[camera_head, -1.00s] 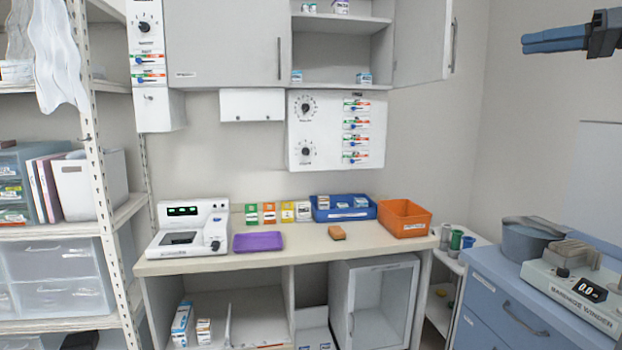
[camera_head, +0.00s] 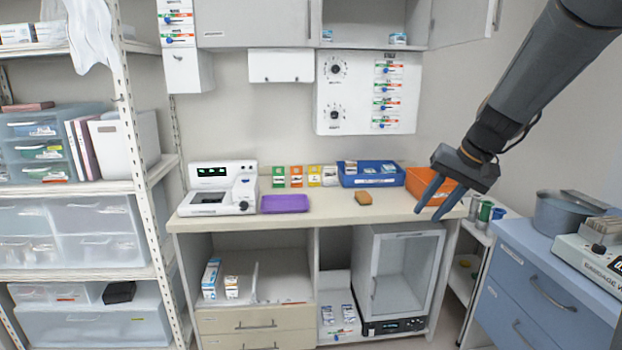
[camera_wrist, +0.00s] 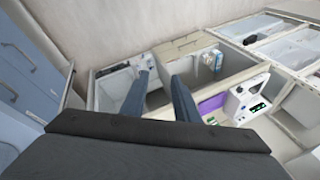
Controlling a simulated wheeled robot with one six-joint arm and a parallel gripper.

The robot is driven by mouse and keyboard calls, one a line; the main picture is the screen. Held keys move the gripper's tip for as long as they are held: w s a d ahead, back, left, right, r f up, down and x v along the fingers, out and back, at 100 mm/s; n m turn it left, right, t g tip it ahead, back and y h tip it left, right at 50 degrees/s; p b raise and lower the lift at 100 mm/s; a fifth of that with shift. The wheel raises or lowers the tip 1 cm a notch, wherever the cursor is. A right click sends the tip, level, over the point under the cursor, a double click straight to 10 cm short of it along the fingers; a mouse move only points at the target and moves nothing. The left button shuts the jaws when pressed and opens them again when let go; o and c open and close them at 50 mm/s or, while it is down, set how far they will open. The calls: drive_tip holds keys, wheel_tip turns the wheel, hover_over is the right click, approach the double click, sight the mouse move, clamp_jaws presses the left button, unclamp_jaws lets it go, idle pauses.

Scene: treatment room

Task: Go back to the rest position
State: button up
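My gripper (camera_head: 440,199) hangs at the right of the head view, in front of the counter's right end and the orange bin. Its two blue-grey fingers point down and to the left. They stand apart with nothing between them. In the wrist view my gripper (camera_wrist: 160,90) also shows two separate, empty fingers, with the counter and its lower compartments beyond them. My arm reaches in from the upper right.
The counter (camera_head: 320,210) carries a white device (camera_head: 220,190), a purple tray (camera_head: 285,204), a brown sponge (camera_head: 363,198), a blue bin (camera_head: 345,181) and an orange bin (camera_head: 418,178). A blue cabinet (camera_head: 545,270) stands right, shelving (camera_head: 135,150) left. An upper cabinet door (camera_head: 465,22) hangs open.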

drive_tip(key=s+a+f+n+g+h, duration=0.1)
drive_tip(key=s+a+f, duration=0.3)
drive_tip(key=s+f, duration=0.3)
drive_tip(key=s+a+f+n+g+h, duration=0.1)
drive_tip(key=s+a+f, duration=0.4)
drive_tip(key=s, duration=1.1)
wheel_tip(320, 180, down, 3)
drive_tip(key=shift+r+n+h, duration=0.1)
drive_tip(key=shift+n+h, duration=0.6)
drive_tip(key=shift+h, duration=0.1)
